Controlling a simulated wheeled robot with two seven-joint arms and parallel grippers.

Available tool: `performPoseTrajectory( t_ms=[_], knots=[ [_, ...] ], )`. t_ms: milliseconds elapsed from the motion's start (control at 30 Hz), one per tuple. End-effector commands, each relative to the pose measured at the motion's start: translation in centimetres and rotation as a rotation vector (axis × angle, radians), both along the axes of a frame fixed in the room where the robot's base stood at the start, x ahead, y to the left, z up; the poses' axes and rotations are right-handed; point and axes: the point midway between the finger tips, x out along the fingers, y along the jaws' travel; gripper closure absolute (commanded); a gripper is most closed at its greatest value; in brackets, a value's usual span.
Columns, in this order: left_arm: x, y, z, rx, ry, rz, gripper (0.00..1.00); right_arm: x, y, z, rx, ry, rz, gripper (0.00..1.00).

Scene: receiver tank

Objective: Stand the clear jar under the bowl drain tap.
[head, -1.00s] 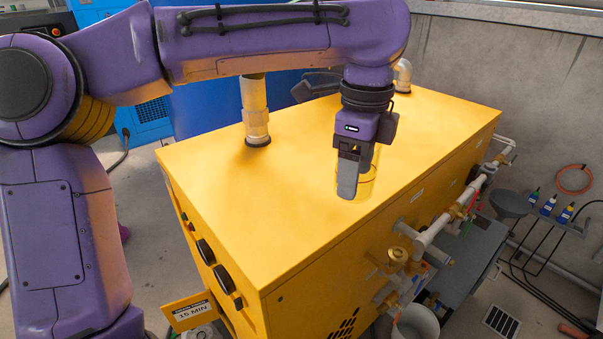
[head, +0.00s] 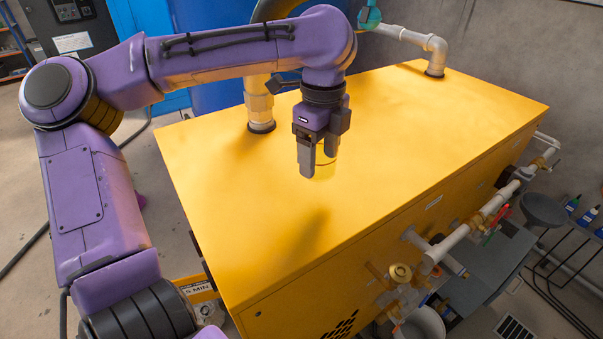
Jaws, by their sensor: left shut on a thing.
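My left gripper (head: 318,168) is shut on the clear jar (head: 326,170). Its fingers point down and hide much of the jar, which takes on the yellow of the cabinet behind it. The jar hangs upright above the yellow cabinet top (head: 400,150), with a shadow on the top nearer to me. Several taps and pipes run along the cabinet's right side, among them a brass valve (head: 400,272) and a red-handled valve (head: 499,216). I cannot tell which is the bowl drain tap. The jar is apart from all of them. My right gripper is not in view.
Upright pipes (head: 259,105) (head: 436,55) rise from the cabinet top. A pale bucket (head: 423,322) stands on the floor below the brass valve. A dark grey funnel-like bowl (head: 543,209) and small bottles (head: 588,215) are at the right. The front cabinet top is clear.

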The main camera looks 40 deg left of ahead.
Motion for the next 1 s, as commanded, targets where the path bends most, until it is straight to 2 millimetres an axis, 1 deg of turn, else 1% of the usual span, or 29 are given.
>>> performPoseTrajectory(
  t_ms=[33,100,267,300,400,433,500,700,833,867,900,933,1000],
  knots=[
    [-0.2,0.8,-1.1,-0.007,0.005,0.000,0.64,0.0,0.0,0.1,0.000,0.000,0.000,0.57],
    [-0.4,1.9,-2.3,-0.005,0.002,0.001,0.64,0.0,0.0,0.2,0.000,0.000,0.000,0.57],
    [-0.7,3.3,-4.0,-0.003,0.002,0.003,0.64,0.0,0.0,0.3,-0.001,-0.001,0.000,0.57],
    [-0.8,3.7,-4.7,-0.002,0.003,0.003,0.64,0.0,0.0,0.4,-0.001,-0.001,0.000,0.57],
    [-0.8,3.6,-6.6,0.000,0.004,0.002,0.64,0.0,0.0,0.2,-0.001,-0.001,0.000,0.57],
    [-0.7,3.6,-6.9,0.000,0.002,0.003,0.64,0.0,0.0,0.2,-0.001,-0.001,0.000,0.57],
    [-0.7,3.6,-7.4,0.000,0.000,0.004,0.64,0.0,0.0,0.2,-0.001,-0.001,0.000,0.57],
    [-0.7,3.6,-7.4,0.001,-0.001,0.004,0.64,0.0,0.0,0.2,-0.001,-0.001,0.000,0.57],
    [-0.7,3.6,-7.7,0.001,-0.001,0.003,0.64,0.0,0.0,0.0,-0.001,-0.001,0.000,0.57],
    [-0.7,3.6,-7.7,0.002,-0.001,0.003,0.25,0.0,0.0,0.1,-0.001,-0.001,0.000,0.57],
    [-0.7,3.6,-7.7,0.001,-0.001,0.003,0.12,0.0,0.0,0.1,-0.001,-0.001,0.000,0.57],
    [-0.7,3.6,-7.7,0.001,-0.001,0.003,0.07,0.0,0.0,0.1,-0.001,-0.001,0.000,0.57],
    [-0.7,3.6,-7.7,0.001,-0.001,0.004,0.06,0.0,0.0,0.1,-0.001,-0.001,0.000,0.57]
  ],
)
